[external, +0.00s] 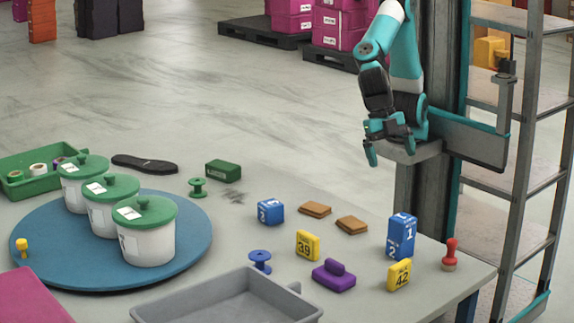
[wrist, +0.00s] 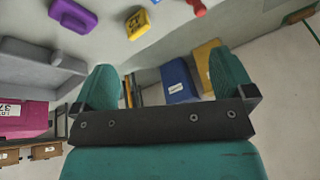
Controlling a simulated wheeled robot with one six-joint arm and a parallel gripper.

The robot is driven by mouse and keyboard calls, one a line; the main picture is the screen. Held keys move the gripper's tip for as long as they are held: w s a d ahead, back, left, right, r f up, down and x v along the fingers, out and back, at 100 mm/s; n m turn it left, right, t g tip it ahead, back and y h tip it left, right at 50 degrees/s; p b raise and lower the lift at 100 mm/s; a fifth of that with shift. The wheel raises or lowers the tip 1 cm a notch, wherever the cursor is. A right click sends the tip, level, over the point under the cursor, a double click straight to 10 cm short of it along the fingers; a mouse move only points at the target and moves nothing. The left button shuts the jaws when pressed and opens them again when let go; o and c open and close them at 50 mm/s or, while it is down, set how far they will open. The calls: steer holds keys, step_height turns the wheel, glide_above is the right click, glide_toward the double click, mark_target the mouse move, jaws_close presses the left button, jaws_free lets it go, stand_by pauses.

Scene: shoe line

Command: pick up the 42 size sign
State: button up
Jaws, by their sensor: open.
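The 42 size sign (external: 399,275) is a small yellow block with dark digits, standing near the table's front right edge. In the wrist view a yellow sign (wrist: 137,24) shows at the top, its digits blurred. A similar yellow 39 sign (external: 307,245) stands further left. My gripper (external: 391,152) is open and empty, above and behind the table's right part, well apart from the sign. Its two teal fingers (wrist: 168,85) also show in the wrist view.
Close to the 42 sign are stacked blue blocks (external: 401,236), a red stamp (external: 451,255) and a purple block (external: 333,277). A grey tray (external: 290,290) lies at the front. White tubs (external: 146,240) stand on a blue turntable (external: 190,258) at left. Shelving (external: 520,190) is at right.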

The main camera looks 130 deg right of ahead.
steer(key=w+a+f+n, duration=0.5)
steer(key=w+a+f, duration=0.3)
steer(key=w+f, duration=0.15)
steer(key=b, duration=0.2)
glide_toward(402, 279)
steer(key=x, duration=0.3)
steer(key=shift+d+f, duration=0.15)
steer(key=shift+d, duration=0.15)
steer(key=shift+a+b+x, duration=0.1)
steer(key=shift+b+x, duration=0.2)
steer(key=shift+x, duration=1.25)
steer(key=shift+a+b+x, duration=0.15)
steer(key=shift+b+x, duration=0.1)
steer(key=shift+x, duration=1.3)
steer(key=c, duration=1)
